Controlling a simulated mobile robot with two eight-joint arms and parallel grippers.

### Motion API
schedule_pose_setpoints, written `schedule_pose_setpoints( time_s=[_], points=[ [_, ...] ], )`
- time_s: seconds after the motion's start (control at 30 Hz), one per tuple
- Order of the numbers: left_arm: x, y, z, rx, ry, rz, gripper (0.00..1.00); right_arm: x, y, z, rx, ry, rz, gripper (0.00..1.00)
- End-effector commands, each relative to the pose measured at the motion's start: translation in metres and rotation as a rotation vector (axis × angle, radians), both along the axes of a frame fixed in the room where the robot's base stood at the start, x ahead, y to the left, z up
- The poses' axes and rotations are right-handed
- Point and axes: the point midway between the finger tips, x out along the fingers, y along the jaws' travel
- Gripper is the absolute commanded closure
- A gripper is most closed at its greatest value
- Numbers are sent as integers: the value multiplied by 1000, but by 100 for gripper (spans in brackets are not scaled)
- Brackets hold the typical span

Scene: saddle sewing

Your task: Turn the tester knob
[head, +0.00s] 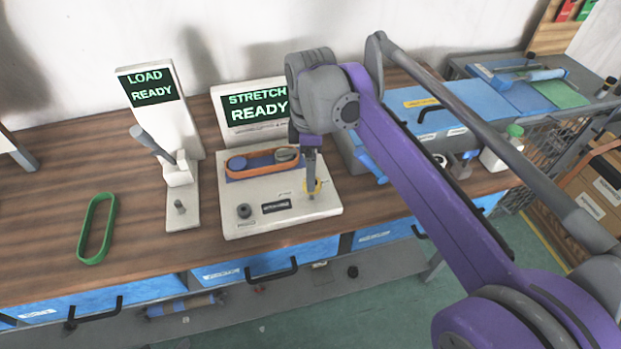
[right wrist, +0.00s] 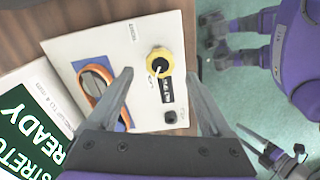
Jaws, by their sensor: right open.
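The tester (head: 282,222) is a white box on the wooden bench, with a green-lettered "STRETCH READY" screen (head: 255,105) behind it. A yellow knob (right wrist: 160,62) with a white pointer mark sits on its panel; in the head view it is partly covered by my right gripper (head: 312,190). A small black knob (head: 244,211) is at the panel's other end. In the right wrist view my right gripper (right wrist: 158,76) is open, with the yellow knob showing between its fingers; contact cannot be told. A purple and grey part of mine, perhaps the left gripper, shows at that view's lower right.
An orange belt (head: 236,170) lies around pulleys on the tester. The "LOAD READY" stand (head: 182,215) with a grey lever is to the left, and a green belt (head: 82,245) lies farther left. Blue boxes and a white bottle (head: 498,152) are to the right.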

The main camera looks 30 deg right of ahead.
Motion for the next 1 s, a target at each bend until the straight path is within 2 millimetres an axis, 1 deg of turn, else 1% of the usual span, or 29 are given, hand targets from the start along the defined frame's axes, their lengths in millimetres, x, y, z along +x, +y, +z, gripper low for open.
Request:
schedule_pose_setpoints(
  time_s=[0.03,0.1,0.23,0.37,0.6,0.67,0.7,0.77,0.9,0.97,1.0],
  points=[
    [0,0,-2,0,1,0,0,0,0,-10,0,0,0,16],
    [0,0,-3,0,1,0,0,0,0,-20,0,0,0,16],
    [-1,0,-4,0,1,0,0,0,0,-32,0,0,0,16],
    [-1,0,-5,0,1,0,0,0,0,-37,0,-1,-1,16],
    [-1,0,-4,0,1,0,0,0,0,-37,0,-1,-1,16],
    [-1,0,-4,0,1,0,0,0,0,-37,0,-1,-1,27],
    [-1,0,-4,0,1,0,0,0,0,-37,0,-1,-1,34],
    [-1,0,-4,0,1,0,0,0,0,-37,0,-1,-1,45],
    [-1,0,-4,0,1,0,0,0,0,-37,0,-1,-1,70],
    [-1,0,-4,0,1,0,0,0,0,-37,0,-1,-1,81],
    [-1,0,-4,0,1,0,0,0,0,-37,0,-1,-1,88]
  ],
)
